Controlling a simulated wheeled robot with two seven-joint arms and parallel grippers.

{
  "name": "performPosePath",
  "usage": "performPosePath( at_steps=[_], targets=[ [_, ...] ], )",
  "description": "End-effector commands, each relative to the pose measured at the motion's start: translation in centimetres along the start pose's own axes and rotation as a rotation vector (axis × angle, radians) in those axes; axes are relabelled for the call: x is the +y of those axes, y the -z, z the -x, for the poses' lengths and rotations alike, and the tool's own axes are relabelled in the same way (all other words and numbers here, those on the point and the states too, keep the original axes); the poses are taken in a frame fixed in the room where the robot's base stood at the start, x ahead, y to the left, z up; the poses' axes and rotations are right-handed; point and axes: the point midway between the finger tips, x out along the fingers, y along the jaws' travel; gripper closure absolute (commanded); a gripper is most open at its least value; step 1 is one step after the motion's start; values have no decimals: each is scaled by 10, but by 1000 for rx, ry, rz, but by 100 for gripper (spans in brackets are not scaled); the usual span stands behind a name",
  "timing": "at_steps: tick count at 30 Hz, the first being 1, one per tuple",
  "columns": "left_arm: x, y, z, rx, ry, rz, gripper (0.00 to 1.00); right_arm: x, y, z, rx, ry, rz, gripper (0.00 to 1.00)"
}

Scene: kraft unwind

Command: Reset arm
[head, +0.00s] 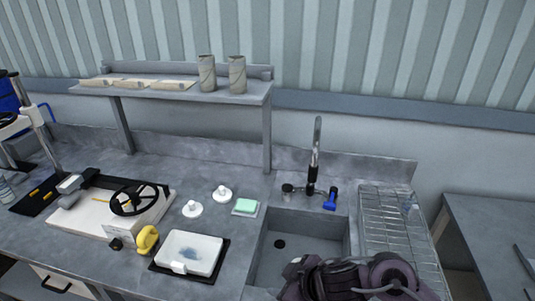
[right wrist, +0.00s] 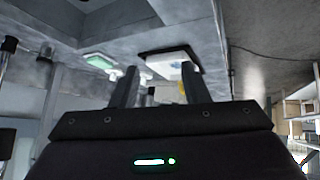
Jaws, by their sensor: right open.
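My right arm comes in at the bottom of the head view, over the front of the sink (head: 300,236). My right gripper (head: 302,280) is partly cut off by the lower edge there. In the right wrist view the two dark fingers of the gripper (right wrist: 160,75) stand apart, with nothing held between them. Beyond the fingers, that view shows the white tray-like block (right wrist: 172,62) on its black mat and the green sponge (right wrist: 99,61). My left arm and gripper are not in view.
A tap (head: 315,160) rises behind the sink, with a wire rack (head: 385,225) to its right. Left of the sink are a white block (head: 190,252), a yellow item (head: 147,239) and a black handwheel (head: 133,200). Two cardboard tubes (head: 207,73) stand on the shelf.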

Motion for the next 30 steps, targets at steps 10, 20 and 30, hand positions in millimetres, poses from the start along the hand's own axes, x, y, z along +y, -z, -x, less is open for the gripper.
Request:
performPosePath(
  at_steps=[10,20,30],
  targets=[
    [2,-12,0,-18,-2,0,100,11,-22,44,-29,-273,-328,58],
    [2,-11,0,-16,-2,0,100,2,-119,91,-310,-324,-609,58],
    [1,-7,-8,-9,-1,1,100,-19,-193,84,-480,-286,-745,58]
  ],
)
